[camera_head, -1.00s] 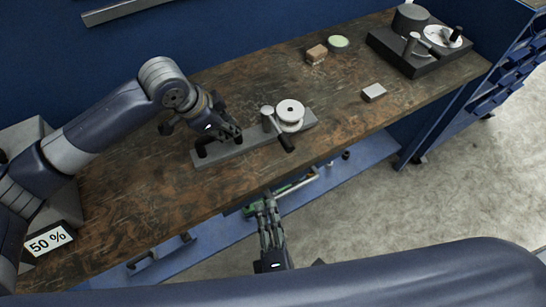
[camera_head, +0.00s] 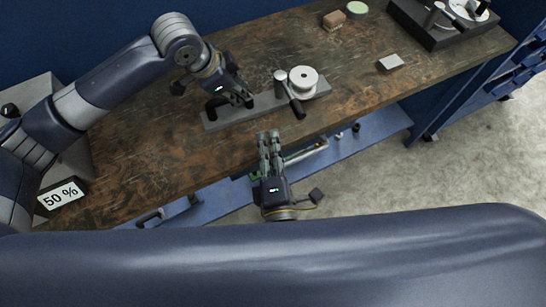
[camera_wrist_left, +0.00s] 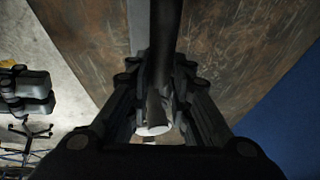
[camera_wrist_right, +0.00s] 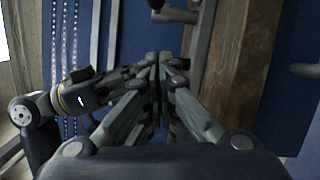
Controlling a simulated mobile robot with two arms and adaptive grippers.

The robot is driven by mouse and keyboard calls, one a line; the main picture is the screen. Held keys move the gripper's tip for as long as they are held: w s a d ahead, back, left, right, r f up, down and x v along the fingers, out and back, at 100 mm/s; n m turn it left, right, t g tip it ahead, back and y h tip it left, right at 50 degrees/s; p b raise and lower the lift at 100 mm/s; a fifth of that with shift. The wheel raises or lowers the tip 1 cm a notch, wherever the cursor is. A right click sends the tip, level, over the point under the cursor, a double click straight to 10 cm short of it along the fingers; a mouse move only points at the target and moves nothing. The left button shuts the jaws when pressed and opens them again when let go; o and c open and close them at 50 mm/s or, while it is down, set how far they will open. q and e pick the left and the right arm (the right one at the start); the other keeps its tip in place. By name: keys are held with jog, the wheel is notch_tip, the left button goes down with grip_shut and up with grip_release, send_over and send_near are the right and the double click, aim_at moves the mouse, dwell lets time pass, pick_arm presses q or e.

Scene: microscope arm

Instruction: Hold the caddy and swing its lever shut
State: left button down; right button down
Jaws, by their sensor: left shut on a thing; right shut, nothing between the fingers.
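The caddy is a grey base plate (camera_head: 262,108) on the wooden bench, with a black handle (camera_head: 214,106) at its left end. A white disc (camera_head: 303,78) and a grey post (camera_head: 280,77) stand near its right end. A black lever (camera_head: 296,106) points from there toward the bench's front edge. My left gripper (camera_head: 243,98) is shut on the handle; in the left wrist view a dark bar (camera_wrist_left: 165,40) lies between its fingers. My right gripper (camera_head: 268,139) is shut and empty at the bench's front edge, below and left of the lever tip, apart from it.
A small grey block (camera_head: 391,63), a brown block (camera_head: 334,20) and a green round pad (camera_head: 357,8) lie to the right on the bench (camera_head: 150,140). A dark device (camera_head: 430,25) stands at the far right. A "50 %" display (camera_head: 62,195) stands at lower left.

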aim_at(290, 103)
pick_arm(q)
jog(key=shift+r, duration=0.1)
pick_arm(e)
jog(key=shift+w+a+r, duration=0.1)
jog(key=shift+w, duration=1.05)
jog(key=d, duration=0.1)
jog(key=w+d, duration=0.1)
jog(key=d, duration=0.1)
jog(key=shift+w+r, duration=0.15)
jog(key=shift+r, duration=0.1)
pick_arm(q)
jog(key=shift+d, duration=0.1)
pick_arm(e)
jog(key=shift+d+r, duration=0.1)
jog(key=shift+d, duration=0.3)
jog(key=shift+w, duration=0.1)
jog(key=shift+d, duration=0.1)
jog(key=shift+d+n+y, duration=0.25)
jog(key=shift+n+y, duration=0.05)
jog(key=shift+y, duration=0.4)
